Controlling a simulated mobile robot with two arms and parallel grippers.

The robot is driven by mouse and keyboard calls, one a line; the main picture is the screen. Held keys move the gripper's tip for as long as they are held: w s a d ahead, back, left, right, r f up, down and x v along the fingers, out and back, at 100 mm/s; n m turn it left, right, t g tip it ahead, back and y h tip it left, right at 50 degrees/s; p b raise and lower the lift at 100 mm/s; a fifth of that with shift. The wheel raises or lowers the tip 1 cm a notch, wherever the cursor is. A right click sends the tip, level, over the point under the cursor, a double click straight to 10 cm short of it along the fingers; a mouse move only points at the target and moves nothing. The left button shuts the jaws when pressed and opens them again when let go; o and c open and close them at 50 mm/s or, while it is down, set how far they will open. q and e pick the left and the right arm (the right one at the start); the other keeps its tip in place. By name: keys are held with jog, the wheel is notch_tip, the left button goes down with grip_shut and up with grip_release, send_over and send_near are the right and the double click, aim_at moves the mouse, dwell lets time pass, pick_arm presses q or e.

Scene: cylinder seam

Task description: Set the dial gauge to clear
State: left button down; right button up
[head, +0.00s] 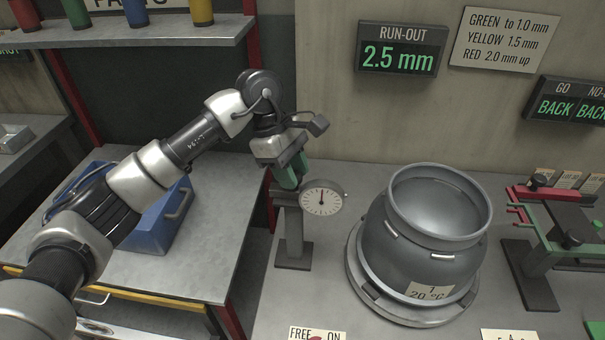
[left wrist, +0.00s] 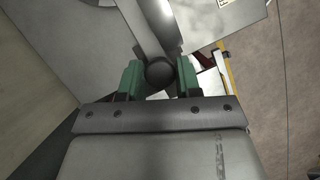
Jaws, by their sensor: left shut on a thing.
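The dial gauge (head: 321,199), a round white face with a dark needle, sits at the top of a grey stand with a post (head: 294,230) and a flat base. A gap shows between the dial and the grey metal cylinder (head: 420,262) to its right, which rests on a round plate. My left gripper (head: 291,171) is at the top of the stand, just left of the dial. In the left wrist view its green fingers (left wrist: 160,80) are on either side of a dark round knob (left wrist: 160,72) of the gauge stand. My right gripper is not in view.
A run-out display (head: 401,49) reads 2.5 mm. A green go/no-go fixture (head: 560,235) stands at the right. A FREE/ON label (head: 317,333) is at the front edge. A blue toolbox (head: 160,220) sits on the left bench. Some bench is clear around the stand.

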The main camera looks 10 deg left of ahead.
pick_arm(q)
jog(key=c, duration=1.1)
grip_release()
jog(key=shift+a, duration=0.2)
jog(key=o, duration=0.3)
jog(key=shift+a, duration=0.1)
jog(key=shift+r, duration=0.15)
jog(key=shift+w+r, duration=0.1)
jog(key=shift+r, duration=0.2)
jog(key=b+v, duration=0.1)
jog(key=v, duration=0.4)
jog(key=b+v, duration=0.1)
jog(key=v, duration=0.4)
jog(key=shift+a+f, duration=0.1)
jog(key=shift+a, duration=0.15)
jog(key=shift+f, duration=0.1)
